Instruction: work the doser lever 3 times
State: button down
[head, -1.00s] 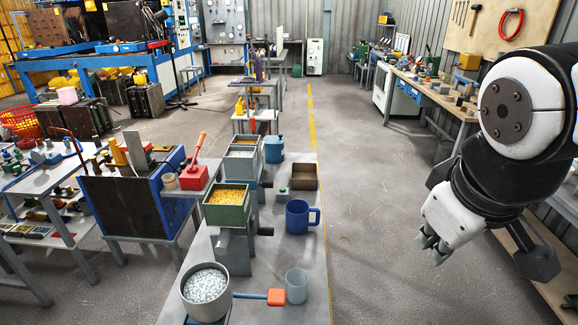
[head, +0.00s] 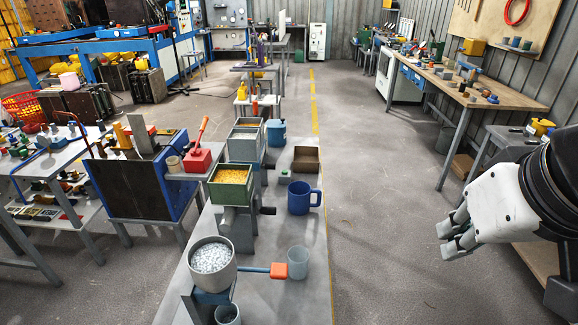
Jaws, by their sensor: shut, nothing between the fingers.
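The doser is a grey round hopper (head: 212,262) filled with whitish pellets, at the near end of the narrow grey bench in the head view. Its lever (head: 256,269) sticks out to the right and ends in an orange-red grip (head: 278,271). A grey cup (head: 228,315) stands under the hopper, partly cut off by the lower edge. My gripper (head: 452,236) is at the right, over the floor, well apart from the lever. It is shut and empty, with its fingers pointing left.
A clear cup (head: 298,263) stands just behind and right of the lever grip. Open floor (head: 385,265) lies between the bench and my gripper.

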aim_at(277, 271)
jog(key=k, duration=0.55)
jog(key=u, duration=1.7)
jog(key=i+l, duration=0.1)
jog(key=l, duration=0.6)
jog(key=i+l, duration=0.1)
jog(key=l, duration=0.65)
